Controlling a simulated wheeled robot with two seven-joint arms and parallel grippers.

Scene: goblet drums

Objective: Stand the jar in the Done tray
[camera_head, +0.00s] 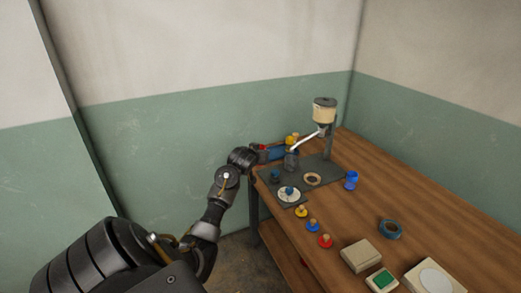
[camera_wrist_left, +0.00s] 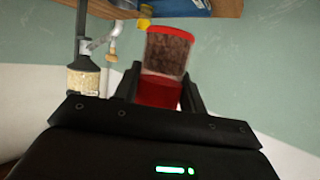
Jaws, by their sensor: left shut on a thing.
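My left gripper (camera_head: 262,150) is at the far left corner of the table. In the left wrist view my left gripper (camera_wrist_left: 160,92) is shut on the jar (camera_wrist_left: 167,52), a clear cylinder with dark brown contents and red ends. That view looks upside down, with the table at its top. In the head view only a small red part of the jar (camera_head: 262,147) shows. A blue tray-like thing (camera_head: 276,153) lies beside the gripper; its blue surface also shows in the wrist view (camera_wrist_left: 182,5). I cannot read a label on it. My right gripper is not in view.
A stand with a cream hopper (camera_head: 324,113) and a white arm rises from a grey base (camera_head: 325,173) close to my gripper. A yellow thing (camera_head: 292,139) is behind it. Small coloured knobs, a blue cup (camera_head: 351,180), a tape roll (camera_head: 390,228) and boxes are nearer.

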